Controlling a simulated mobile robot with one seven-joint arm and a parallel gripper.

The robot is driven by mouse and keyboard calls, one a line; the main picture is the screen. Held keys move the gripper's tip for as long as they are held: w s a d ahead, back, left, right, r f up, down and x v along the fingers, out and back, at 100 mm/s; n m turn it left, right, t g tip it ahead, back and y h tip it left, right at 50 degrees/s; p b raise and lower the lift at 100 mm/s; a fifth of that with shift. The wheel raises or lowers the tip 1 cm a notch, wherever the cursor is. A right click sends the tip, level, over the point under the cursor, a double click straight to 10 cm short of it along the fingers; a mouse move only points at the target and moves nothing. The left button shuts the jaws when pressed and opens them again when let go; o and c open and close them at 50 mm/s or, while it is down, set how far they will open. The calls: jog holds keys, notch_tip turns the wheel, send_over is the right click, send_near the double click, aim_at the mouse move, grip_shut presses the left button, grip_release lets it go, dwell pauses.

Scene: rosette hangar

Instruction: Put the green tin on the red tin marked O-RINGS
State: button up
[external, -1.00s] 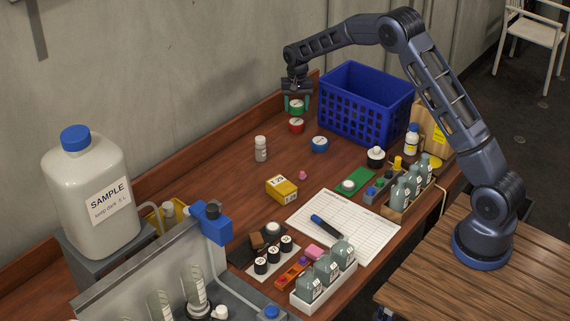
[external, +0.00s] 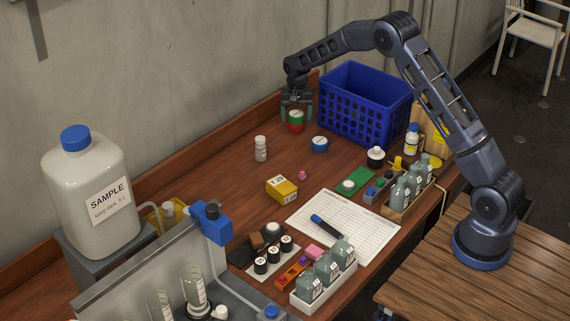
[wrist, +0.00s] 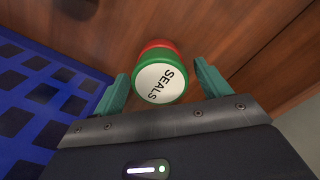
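The green tin (external: 296,115), with a white lid label reading SEALS in the wrist view (wrist: 160,83), sits directly on top of the red tin (external: 296,127) near the back of the bench. The red tin's rim also shows behind the green one in the wrist view (wrist: 157,44). The red tin's top is covered, so its marking cannot be read. My gripper (external: 296,114) is open, its two teal fingers on either side of the green tin with a small gap at each side.
A blue crate (external: 366,105) stands close to the right of the tins. A blue tin (external: 320,144) is in front and a white bottle (external: 261,149) to the left. The wooden back ledge (external: 215,148) runs close behind.

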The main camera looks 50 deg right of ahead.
aim_at(297, 113)
jog(key=shift+r, duration=0.1)
notch_tip(297, 113, up, 12)
jog(key=s+a+r+n+t, duration=0.1)
jog(key=s+a+r+n, duration=0.15)
jog(key=s+r, duration=0.95)
jog(key=s+a+r+n+t, duration=0.15)
jog(key=s+a+r, duration=0.25)
jog(key=s+r, duration=0.75)
jog(key=s+a+r+n, duration=0.1)
jog(key=s+a+n, duration=0.15)
jog(key=s, duration=1.55)
jog(key=s+a+f+n+t, duration=0.1)
jog(key=s+f, duration=0.1)
jog(key=s, duration=0.6)
jog(key=s+a+f+n+t, duration=0.1)
jog(key=s+f, duration=0.2)
jog(key=s, duration=0.6)
jog(key=shift+s+a, duration=0.3)
jog(key=shift+f+n, duration=0.1)
jog(key=shift+n, duration=0.15)
